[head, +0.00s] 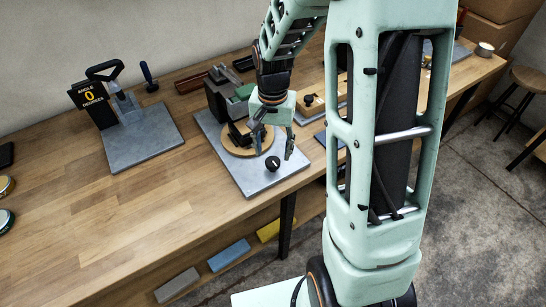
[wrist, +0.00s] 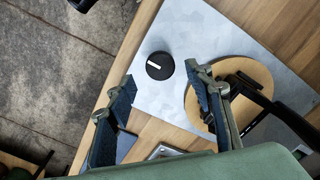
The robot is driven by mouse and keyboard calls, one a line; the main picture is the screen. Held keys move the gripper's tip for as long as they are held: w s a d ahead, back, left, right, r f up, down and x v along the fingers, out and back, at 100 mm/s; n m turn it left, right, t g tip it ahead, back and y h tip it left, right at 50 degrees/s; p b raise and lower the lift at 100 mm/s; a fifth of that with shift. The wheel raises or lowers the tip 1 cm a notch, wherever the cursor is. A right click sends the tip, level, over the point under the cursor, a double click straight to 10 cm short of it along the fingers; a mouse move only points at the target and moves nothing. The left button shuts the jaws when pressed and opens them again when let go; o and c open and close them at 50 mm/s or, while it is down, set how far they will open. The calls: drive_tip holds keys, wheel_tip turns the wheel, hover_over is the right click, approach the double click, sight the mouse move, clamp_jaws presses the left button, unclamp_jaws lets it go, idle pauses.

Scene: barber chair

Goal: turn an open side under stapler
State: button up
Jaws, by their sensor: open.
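A grey metal plate (head: 257,184) on the bench carries a dark block-shaped device with a green part (head: 222,100), which looks like the stapler. In front of it lies a round wooden disc (head: 236,149) with a dark piece on it; the disc also shows in the wrist view (wrist: 253,73). A black knob with a white pointer line (head: 272,163) sits near the plate's front edge, and in the wrist view (wrist: 160,66). My gripper (head: 275,146) is open and empty above the plate, near the knob. In the wrist view, the fingers (wrist: 160,88) are apart, with the knob beyond the gap. Which disc side is open cannot be told.
Left on the bench is an angle jig (head: 126,106) with a "0 degrees" sign on its own plate (head: 144,142). Further along stand more fixtures (head: 309,103), partly hidden by my arm. Coloured blocks (head: 229,255) lie on a lower shelf.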

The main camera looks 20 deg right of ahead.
sight(273, 161)
drive_tip(key=shift+f, duration=2.35)
drive_tip(key=c, duration=1.1)
